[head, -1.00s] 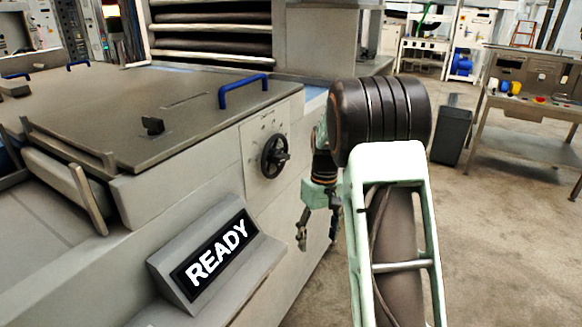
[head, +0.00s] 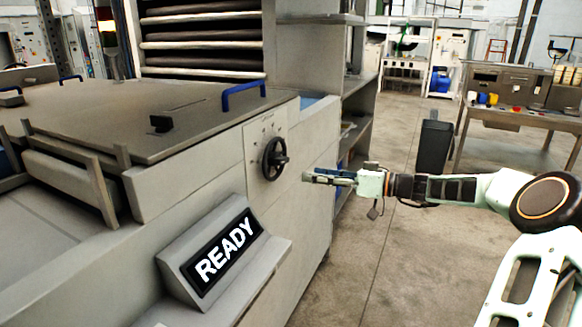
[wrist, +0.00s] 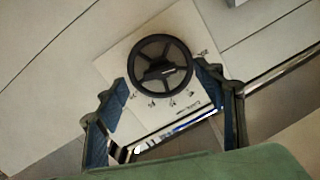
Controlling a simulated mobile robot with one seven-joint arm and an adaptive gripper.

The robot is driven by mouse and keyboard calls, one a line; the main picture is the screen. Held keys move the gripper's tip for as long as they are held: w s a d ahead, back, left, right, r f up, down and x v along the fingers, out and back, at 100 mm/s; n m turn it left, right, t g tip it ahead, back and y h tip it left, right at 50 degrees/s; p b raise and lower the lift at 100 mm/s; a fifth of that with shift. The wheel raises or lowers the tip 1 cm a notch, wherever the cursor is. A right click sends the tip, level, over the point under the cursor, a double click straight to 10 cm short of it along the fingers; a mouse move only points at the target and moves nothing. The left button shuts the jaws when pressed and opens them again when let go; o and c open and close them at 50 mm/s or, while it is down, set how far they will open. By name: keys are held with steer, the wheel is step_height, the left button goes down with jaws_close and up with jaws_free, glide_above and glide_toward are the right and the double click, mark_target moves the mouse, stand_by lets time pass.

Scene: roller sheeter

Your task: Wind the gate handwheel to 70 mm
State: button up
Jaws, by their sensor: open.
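The black gate handwheel (head: 275,158) stands on a pale scale plate (head: 255,140) on the machine's front face. In the wrist view the handwheel (wrist: 160,65) lies ahead, with its rim, spokes and hub visible. My gripper (head: 306,177) is open and points left at the wheel, a short gap to its right in the head view. In the wrist view its two blue-padded fingers (wrist: 164,97) are spread below and to either side of the wheel, holding nothing. Markings on the plate are too small to read. A panel display (head: 225,245) reads READY.
The machine's flat cover with a blue handle (head: 244,94) lies above and left of the wheel. The sloped display box juts out below it. A dark bin (head: 434,147) and a workbench (head: 520,110) stand at the back right. The floor between is clear.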

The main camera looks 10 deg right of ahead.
mark_target(285, 160)
steer(key=shift+t, duration=0.5)
steer(key=w+a, duration=0.2)
steer(key=w+a+r, duration=0.1)
steer(key=w+a, duration=0.1)
steer(key=w+a+r, duration=0.1)
steer(key=w+a, duration=0.1)
steer(key=a, duration=0.1)
steer(key=shift+w, duration=0.25)
steer(key=shift+c, duration=0.6)
steer(key=c, duration=1)
